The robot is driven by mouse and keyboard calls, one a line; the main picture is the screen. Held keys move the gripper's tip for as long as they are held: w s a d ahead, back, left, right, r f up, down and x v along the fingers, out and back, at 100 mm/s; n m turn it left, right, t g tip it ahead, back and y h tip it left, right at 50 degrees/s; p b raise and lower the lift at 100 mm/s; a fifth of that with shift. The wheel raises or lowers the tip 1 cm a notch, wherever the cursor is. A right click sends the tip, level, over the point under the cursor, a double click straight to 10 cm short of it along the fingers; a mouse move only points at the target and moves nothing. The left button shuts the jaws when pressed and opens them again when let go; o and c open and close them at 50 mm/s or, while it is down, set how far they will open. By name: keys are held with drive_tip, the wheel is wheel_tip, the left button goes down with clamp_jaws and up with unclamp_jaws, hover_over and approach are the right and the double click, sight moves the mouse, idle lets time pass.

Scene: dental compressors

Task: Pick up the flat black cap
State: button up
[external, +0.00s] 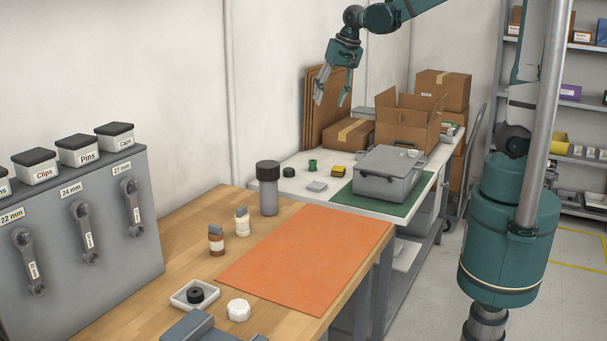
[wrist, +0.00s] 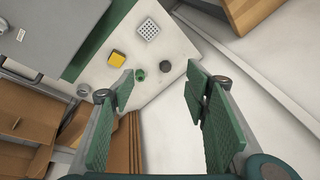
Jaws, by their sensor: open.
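A flat black cap (external: 288,171) lies on the white table, left of a small green spool (external: 312,165). In the wrist view the dark round cap (wrist: 165,66) shows between and beyond my fingers, right of the green spool (wrist: 139,75). My gripper (external: 331,99) is open and empty, high above the back of the white table. In the wrist view its two green-padded fingers (wrist: 160,82) stand wide apart. Another round black piece (external: 195,295) sits in a small white tray on the wooden bench. Nothing hides the cap on the white table.
A yellow block (external: 338,171), a grey perforated square (external: 317,187) and a grey case (external: 388,174) on a green mat share the white table. Cardboard boxes (external: 408,118) stand behind. A tall grey jar with black lid (external: 268,190) stands on the wooden bench near the cap.

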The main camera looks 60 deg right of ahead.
drive_tip(key=w+d+f+m+g, duration=0.25)
drive_tip(key=w+f+m, duration=0.25)
drive_tip(key=w+f, duration=0.6)
drive_tip(key=m+b, duration=0.2)
drive_tip(key=m, duration=0.2)
approach(289, 169)
drive_tip(key=shift+w+a+f+g, duration=0.2)
drive_tip(key=shift+w+f+g, duration=0.1)
drive_tip(key=shift+w+g, duration=0.15)
drive_tip(key=shift+w+d+f, duration=0.15)
drive_tip(key=shift+w+f, duration=0.05)
drive_tip(key=shift+f, duration=0.4)
drive_tip(key=shift+f, duration=0.1)
drive_tip(key=shift+f, duration=1.2)
drive_tip(key=shift+f, duration=0.1)
drive_tip(key=shift+s+d+f+b, duration=0.1)
drive_tip(key=shift+f+b, duration=0.3)
drive_tip(key=shift+f, duration=2.1)
